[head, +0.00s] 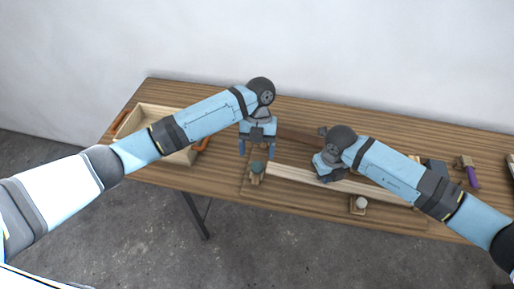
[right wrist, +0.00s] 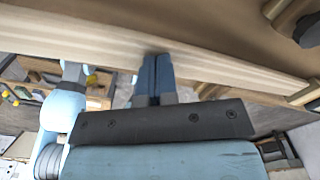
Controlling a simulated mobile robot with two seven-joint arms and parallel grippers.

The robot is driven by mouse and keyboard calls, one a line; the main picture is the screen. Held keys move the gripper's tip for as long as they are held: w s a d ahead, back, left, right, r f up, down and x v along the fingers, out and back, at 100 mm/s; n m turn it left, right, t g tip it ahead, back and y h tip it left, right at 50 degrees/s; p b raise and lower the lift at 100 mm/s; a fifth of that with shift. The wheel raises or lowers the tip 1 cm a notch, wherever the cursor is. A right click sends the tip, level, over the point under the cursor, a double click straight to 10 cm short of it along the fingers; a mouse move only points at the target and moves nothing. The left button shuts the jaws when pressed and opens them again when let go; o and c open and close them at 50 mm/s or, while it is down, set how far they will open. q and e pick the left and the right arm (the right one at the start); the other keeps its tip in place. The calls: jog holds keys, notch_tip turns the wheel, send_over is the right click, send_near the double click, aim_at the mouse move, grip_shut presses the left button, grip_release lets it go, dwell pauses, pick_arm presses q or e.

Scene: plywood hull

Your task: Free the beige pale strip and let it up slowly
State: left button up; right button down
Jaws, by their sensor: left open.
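The beige pale strip (head: 384,192) lies along the front of the bench, running right from a small wooden block with a green top (head: 256,168). My left gripper (head: 257,153) is open and empty, with its fingers just above and behind that block. My right gripper (head: 322,178) is over the strip, and its fingertips are hidden in the head view. In the right wrist view the strip (right wrist: 225,62) crosses the picture. The shut fingers (right wrist: 155,62) meet it with their tips, side by side, with nothing visible between them. Whether they press on it I cannot tell.
A pale wooden tray (head: 124,122) stands at the bench's left, with orange-handled tools beside it. A round white knob on a block (head: 360,204) sits at the front edge. A purple-handled tool (head: 472,176) lies at the right. A darker board lies behind the strip.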

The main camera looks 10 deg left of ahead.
jog(key=shift+r+p, duration=0.7)
jog(key=shift+r, duration=0.7)
notch_tip(320, 180, up, 5)
jog(key=p, duration=0.2)
jog(key=shift+p, duration=0.35)
dwell(0.4)
